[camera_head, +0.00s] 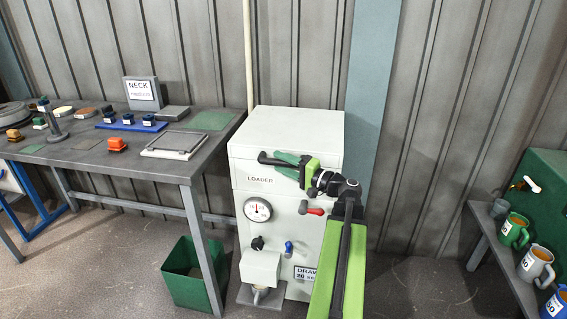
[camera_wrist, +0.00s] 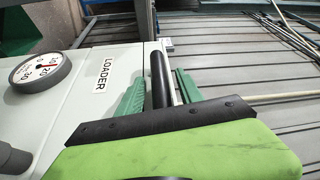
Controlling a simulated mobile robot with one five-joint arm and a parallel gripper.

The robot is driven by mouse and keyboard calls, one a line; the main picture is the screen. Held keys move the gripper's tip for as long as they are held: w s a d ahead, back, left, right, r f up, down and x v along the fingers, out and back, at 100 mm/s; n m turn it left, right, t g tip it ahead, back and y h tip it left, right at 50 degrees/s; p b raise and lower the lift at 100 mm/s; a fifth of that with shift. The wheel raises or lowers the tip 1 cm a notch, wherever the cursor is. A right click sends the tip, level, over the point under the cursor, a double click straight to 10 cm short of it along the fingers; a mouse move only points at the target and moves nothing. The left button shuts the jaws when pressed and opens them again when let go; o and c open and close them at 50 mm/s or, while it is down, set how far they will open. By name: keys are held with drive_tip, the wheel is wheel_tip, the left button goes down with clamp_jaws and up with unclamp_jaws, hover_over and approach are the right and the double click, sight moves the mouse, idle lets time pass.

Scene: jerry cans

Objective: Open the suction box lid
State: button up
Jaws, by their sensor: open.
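The white loader box (camera_head: 288,127) stands upright in the head view, with a flat top section closed above a seam and the word LOADER on its front. A black bar (camera_head: 268,160) sits at the front of that top section, and I take it for the lid handle. My gripper (camera_head: 283,163) is open in front of it. In the wrist view, the dark bar (camera_wrist: 160,75) lies between my gripper's green fingers (camera_wrist: 157,88). I cannot tell whether either finger touches it. The black and green gripper body hides part of the bar.
A round gauge (camera_head: 257,210), a red lever (camera_head: 316,211) and a blue valve (camera_head: 289,247) are on the loader's front. A grey workbench (camera_head: 105,160) stands left, with a green bin (camera_head: 187,277) below. A shelf with mugs (camera_head: 514,230) stands right. Floor is clear between.

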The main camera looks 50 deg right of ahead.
clamp_jaws()
idle(1.3)
